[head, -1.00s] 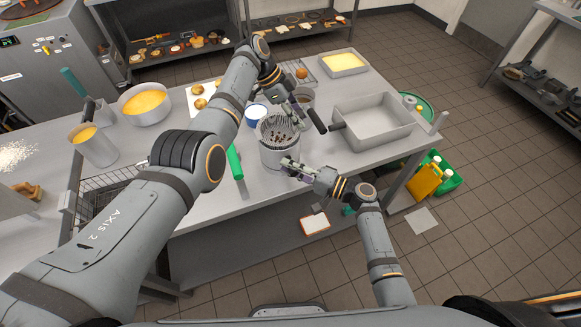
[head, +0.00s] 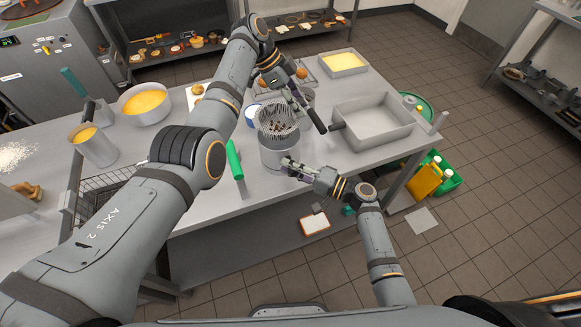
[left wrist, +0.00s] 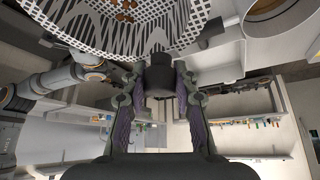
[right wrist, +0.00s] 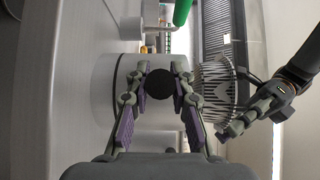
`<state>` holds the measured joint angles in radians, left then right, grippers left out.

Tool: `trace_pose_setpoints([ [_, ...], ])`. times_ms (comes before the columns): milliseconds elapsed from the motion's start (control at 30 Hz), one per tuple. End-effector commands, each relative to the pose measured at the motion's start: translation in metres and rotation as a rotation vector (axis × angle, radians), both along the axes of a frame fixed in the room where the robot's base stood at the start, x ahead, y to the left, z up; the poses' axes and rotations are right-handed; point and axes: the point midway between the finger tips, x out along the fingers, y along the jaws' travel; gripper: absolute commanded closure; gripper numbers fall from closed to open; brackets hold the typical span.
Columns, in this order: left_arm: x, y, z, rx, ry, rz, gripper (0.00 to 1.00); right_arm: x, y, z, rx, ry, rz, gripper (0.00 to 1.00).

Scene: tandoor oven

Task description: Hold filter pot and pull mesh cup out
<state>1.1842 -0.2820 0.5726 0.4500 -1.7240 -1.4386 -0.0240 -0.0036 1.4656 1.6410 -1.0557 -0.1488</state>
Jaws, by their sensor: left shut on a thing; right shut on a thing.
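The mesh cup (head: 279,124), a perforated metal basket with small brown bits in it, stands raised at the mouth of the grey cylindrical filter pot (head: 280,155). My left gripper (head: 291,98) is shut on the cup's dark handle (left wrist: 160,80), and the mesh (left wrist: 125,30) shows above it in the left wrist view. My right gripper (head: 287,164) is shut on the pot's dark handle (right wrist: 159,80) at its near side. The right wrist view shows the pot wall (right wrist: 112,95) and the mesh cup (right wrist: 217,85) out past the rim. Whether the cup's bottom is clear of the rim I cannot tell.
A grey rectangular pan (head: 372,121) stands on the table to the right. A green-handled tool (head: 235,160) lies left of the pot. A white-and-blue bowl (head: 252,112) and a dark handle (head: 317,121) are close behind. The table's front edge is near the pot.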

Motion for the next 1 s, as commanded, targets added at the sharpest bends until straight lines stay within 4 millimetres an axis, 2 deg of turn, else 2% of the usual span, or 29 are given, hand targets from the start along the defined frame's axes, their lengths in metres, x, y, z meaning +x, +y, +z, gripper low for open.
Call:
trace_pose_setpoints([
  [533,0.000,0.000,0.032,0.000,-0.002,0.000,1.00,-0.001,0.000,-0.002,-0.002,0.002,0.000,1.00],
  [1000,0.000,0.000,0.034,0.000,-0.001,0.000,1.00,-0.001,0.000,-0.002,-0.002,0.002,0.000,1.00],
])
